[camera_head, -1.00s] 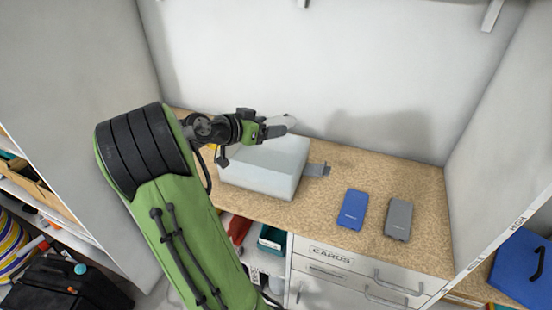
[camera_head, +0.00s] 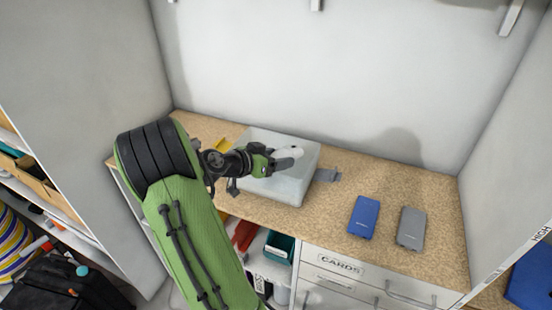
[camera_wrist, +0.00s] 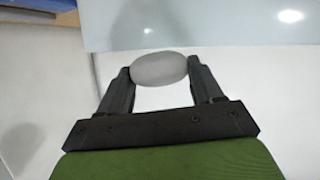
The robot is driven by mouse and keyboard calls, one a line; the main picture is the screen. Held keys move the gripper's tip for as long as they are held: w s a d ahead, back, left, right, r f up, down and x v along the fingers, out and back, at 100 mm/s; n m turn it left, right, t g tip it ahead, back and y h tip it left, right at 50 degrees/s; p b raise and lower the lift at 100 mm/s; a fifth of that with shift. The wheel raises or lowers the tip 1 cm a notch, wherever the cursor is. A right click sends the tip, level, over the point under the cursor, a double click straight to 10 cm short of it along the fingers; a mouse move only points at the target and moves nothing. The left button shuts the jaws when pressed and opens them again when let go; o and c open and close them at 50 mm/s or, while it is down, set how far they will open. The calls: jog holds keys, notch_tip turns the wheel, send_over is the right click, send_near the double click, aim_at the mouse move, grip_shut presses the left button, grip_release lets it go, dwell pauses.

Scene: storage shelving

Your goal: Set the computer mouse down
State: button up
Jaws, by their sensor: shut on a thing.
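The computer mouse (camera_wrist: 160,69) is a light grey, rounded oval held between the two black fingers of my gripper (camera_wrist: 161,78) in the wrist view. In the head view my gripper (camera_head: 287,158) is shut on the pale mouse (camera_head: 292,152), over the top of a whitish box on the counter. The fingers partly cover the mouse there. I cannot tell whether the mouse touches the box.
The whitish box (camera_head: 293,187) stands on the speckled tan counter (camera_head: 335,225). A grey flat piece (camera_head: 327,174) sticks out at its right. A blue slab (camera_head: 363,216) and a grey slab (camera_head: 411,227) lie further right. Walls enclose the back and sides.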

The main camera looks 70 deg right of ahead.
jog(key=shift+f+b, duration=0.3)
jog(key=shift+b, duration=0.05)
jog(key=o, duration=1.1)
jog(key=shift+r, duration=0.1)
